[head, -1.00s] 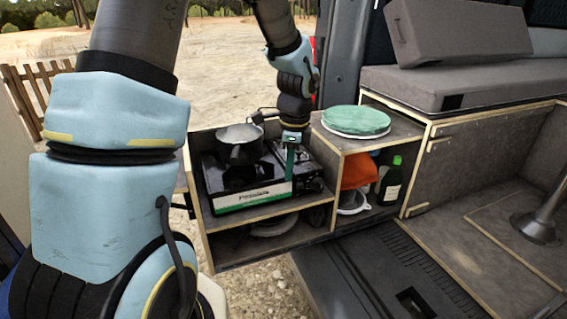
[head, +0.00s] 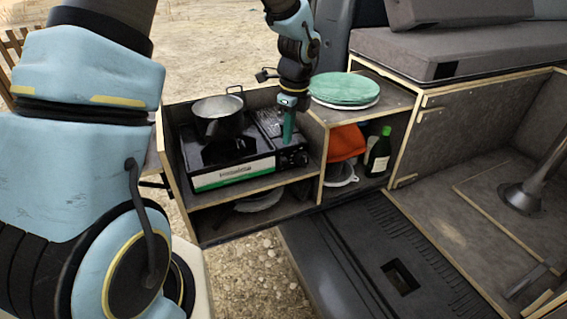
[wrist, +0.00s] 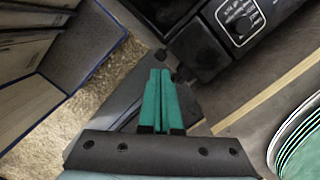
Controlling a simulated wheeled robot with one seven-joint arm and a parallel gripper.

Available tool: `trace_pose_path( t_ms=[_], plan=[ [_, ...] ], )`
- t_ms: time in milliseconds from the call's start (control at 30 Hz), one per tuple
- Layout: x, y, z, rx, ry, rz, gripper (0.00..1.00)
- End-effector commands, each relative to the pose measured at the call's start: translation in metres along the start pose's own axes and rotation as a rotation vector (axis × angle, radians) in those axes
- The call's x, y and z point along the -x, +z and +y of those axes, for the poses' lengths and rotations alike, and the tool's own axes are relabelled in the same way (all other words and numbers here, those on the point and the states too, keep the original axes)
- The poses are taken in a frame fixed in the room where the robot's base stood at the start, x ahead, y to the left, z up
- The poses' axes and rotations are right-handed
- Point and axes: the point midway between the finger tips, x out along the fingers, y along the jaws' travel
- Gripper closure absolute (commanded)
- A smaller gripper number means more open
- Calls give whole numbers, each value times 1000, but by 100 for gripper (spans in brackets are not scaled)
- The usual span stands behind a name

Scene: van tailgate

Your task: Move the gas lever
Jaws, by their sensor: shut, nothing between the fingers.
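The black camping stove (head: 195,160) with a green and white front stripe sits on the upper shelf of the wooden kitchen box. Its black control panel with a round knob (head: 293,158) is at the stove's right front. I cannot make out the gas lever clearly. My gripper (head: 288,140) points down at the stove's right-hand part, its green fingers shut and empty. In the wrist view the closed green fingers (wrist: 160,77) are beside a dark stove corner (wrist: 198,52). I cannot tell whether they touch it.
A pot (head: 218,117) stands on the burner at the left. Green plates (head: 343,88) are stacked on the box top to the right. The grey van floor (head: 370,240) in front is clear.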

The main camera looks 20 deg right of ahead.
Motion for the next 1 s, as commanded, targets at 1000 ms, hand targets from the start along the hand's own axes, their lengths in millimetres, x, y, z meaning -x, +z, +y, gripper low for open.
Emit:
trace_pose_path(
  t_ms=[1000],
  plan=[
    [-65,0,1,1,2,0,100]
  ],
)
